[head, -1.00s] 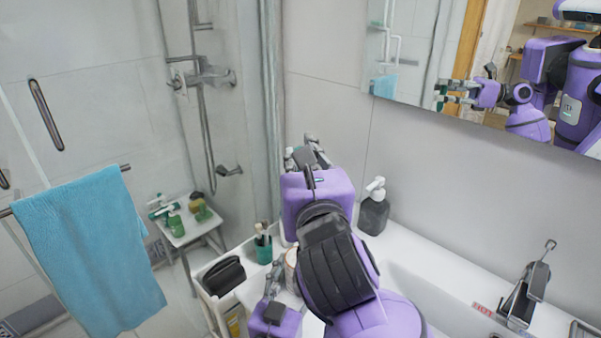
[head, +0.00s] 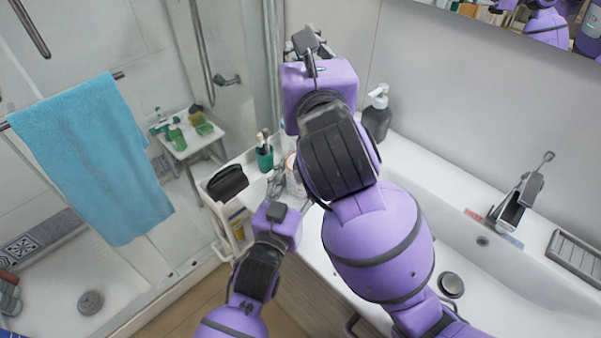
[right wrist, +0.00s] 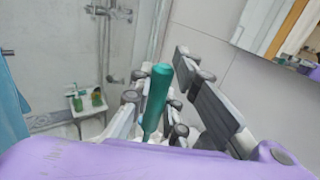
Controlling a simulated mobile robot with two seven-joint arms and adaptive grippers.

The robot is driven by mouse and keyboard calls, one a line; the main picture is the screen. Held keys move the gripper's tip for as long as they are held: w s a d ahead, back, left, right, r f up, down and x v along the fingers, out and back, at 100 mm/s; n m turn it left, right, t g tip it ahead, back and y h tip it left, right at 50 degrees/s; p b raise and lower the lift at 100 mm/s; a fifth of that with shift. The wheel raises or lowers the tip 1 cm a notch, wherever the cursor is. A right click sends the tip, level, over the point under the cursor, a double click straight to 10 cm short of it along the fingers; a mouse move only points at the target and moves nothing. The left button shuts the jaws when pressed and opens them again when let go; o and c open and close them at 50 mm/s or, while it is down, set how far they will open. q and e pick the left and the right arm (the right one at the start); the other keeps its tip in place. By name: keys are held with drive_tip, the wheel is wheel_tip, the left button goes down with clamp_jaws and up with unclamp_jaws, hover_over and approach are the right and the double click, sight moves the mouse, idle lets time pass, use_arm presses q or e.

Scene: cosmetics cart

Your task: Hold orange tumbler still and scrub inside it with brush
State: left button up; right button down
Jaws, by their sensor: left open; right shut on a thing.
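My right gripper (head: 309,42) is raised high in the head view, above the cart and in front of the wall. In the right wrist view it is shut on a green brush handle (right wrist: 155,98), which stands nearly upright between the fingers. The brush's bristle end cannot be made out. My left gripper (head: 278,184) is open, low over the cart top. A pale, orange-rimmed piece (head: 291,162), perhaps the orange tumbler, shows just beyond the left fingers. My right arm hides most of it, so its contact with the left fingers cannot be told.
A green cup (head: 264,158) with brushes and a black pouch (head: 228,183) stand on the white cart. A dark soap bottle (head: 377,115) stands at the back of the sink (head: 480,262). A blue towel (head: 95,165) hangs at left. My right arm crosses above the sink edge.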

use_arm(q)
drive_tip(key=o, duration=1.2)
drive_tip(key=v, duration=1.2)
drive_tip(key=shift+a, duration=0.1)
